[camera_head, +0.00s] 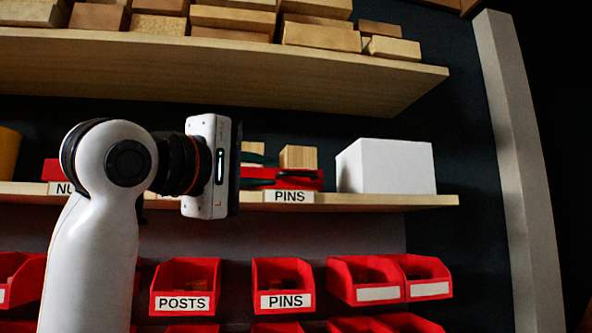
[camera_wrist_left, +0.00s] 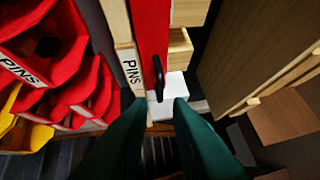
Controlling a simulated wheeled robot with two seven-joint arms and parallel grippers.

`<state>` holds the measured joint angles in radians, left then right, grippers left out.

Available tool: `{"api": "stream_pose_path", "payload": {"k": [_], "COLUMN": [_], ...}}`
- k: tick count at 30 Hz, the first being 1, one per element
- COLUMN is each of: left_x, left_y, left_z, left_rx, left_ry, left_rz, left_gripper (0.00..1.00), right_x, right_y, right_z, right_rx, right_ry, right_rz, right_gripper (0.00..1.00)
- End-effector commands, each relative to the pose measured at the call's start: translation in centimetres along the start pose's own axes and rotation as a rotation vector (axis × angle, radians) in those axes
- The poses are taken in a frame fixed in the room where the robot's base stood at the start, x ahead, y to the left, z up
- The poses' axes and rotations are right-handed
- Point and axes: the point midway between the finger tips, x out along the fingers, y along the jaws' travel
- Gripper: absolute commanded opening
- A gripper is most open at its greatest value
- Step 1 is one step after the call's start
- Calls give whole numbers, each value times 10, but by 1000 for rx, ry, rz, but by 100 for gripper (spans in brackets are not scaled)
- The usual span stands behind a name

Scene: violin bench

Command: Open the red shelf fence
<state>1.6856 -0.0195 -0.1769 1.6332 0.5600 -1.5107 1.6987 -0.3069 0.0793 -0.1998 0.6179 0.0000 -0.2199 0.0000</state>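The red shelf fence (camera_head: 310,180) is a low red strip along the front of the middle shelf, above a PINS label. In the left wrist view the fence (camera_wrist_left: 152,30) runs down from the top and carries a black handle (camera_wrist_left: 158,75). My left gripper (camera_head: 270,171) is at the fence, its body hiding part of it. Its dark green fingers are open in the left wrist view (camera_wrist_left: 160,102), with the lower end of the handle between the tips. Whether they touch it I cannot tell. My right gripper is not in view.
Wooden blocks (camera_head: 298,156) and a white box (camera_head: 385,166) stand on the middle shelf (camera_head: 390,201). An upper shelf (camera_head: 200,70) holds several wood pieces. Red bins (camera_head: 185,285) hang below. A pale upright post (camera_head: 520,150) stands at the right.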

Motion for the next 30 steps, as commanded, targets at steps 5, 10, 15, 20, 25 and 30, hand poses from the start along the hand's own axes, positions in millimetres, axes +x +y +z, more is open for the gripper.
{"api": "stream_pose_path", "payload": {"k": [5,10,15,20,25,30], "left_x": [39,69,86,91,91,90], "left_y": [-3,-3,-2,0,0,0], "left_z": [0,0,0,0,0,0], "left_rx": [0,0,2,2,2,2], "left_ry": [0,0,-1,-1,-1,-1], "left_rz": [4,3,1,0,0,0], "left_gripper": [18,18,18,18,18,0], "right_x": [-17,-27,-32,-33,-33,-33], "right_y": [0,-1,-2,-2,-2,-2], "right_z": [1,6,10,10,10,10], "right_rx": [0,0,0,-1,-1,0], "right_ry": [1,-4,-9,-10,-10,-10], "right_rz": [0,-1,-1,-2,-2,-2], "right_gripper": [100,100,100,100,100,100]}}
